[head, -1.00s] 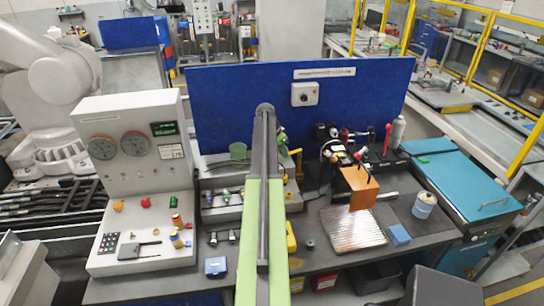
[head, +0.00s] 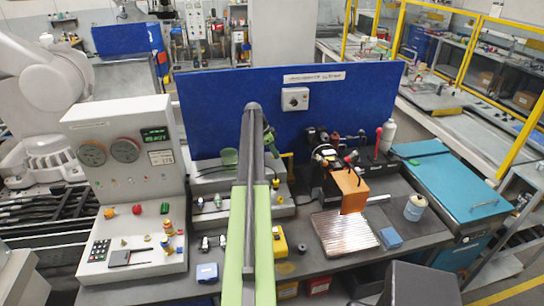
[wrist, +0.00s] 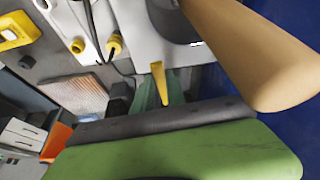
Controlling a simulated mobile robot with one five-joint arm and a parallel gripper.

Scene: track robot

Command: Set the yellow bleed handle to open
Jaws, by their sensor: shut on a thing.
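The yellow bleed handle (wrist: 160,82) shows in the wrist view as a short tapered yellow lever in front of a pale grey block. The teal fingers of my gripper (wrist: 161,92) stand on both sides of it, shut on it. In the head view a small yellow piece, likely the same handle (head: 290,160), shows just right of my arm. My arm hides most of the gripper and the fixture there, so the handle's exact angle is hard to tell.
A large tan cylinder (wrist: 255,50) is close on the right of the wrist view. A blue panel (head: 350,95) stands behind the bench. A grey gauge console (head: 125,165) is left; an orange plate (head: 349,190) and a ribbed metal plate (head: 343,236) are right.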

